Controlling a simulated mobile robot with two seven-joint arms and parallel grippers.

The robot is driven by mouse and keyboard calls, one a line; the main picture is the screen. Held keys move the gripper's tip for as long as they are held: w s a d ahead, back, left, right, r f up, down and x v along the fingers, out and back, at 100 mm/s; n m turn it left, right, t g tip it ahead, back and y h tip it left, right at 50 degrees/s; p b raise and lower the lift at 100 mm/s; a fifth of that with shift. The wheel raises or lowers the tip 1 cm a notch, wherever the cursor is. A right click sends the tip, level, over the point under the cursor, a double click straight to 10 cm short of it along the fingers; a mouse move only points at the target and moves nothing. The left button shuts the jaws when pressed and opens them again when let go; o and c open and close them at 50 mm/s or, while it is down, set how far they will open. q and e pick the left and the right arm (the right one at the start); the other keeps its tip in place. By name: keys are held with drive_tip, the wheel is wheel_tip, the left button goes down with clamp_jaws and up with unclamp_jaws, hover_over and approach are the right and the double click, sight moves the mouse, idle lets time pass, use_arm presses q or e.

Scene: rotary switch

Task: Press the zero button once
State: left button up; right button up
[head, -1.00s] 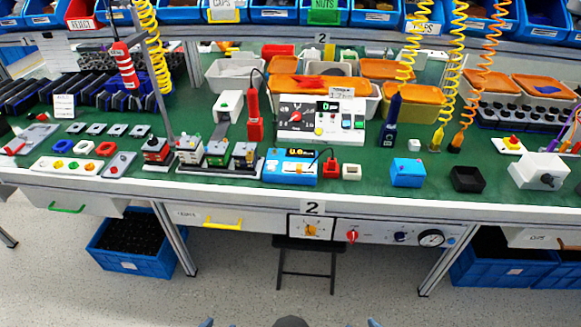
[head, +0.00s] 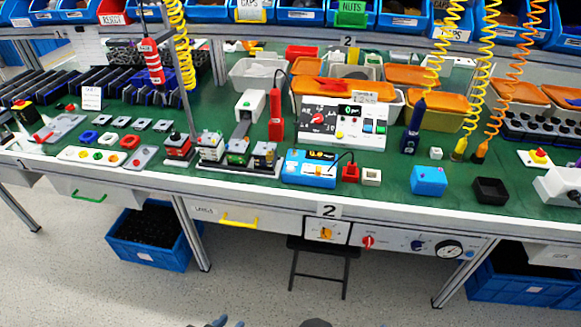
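A blue device (head: 312,168) with a small lit display stands near the front of the green bench. A white control panel (head: 345,123) behind it has a red knob, a display and several coloured buttons. The lettering on these is too small for me to tell which button is zero. Only a small blue tip of my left gripper (head: 222,321) shows at the bottom edge, far below and in front of the bench. Its fingers cannot be made out. My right gripper cannot be made out.
A blue box (head: 428,181) and a black box (head: 490,191) stand right of the blue device. A black cable joins it to a red block (head: 350,173). Coiled hoses hang over the bench. A dark stool (head: 322,248) stands under the front edge.

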use_arm(q)
clamp_jaws()
idle(1.4)
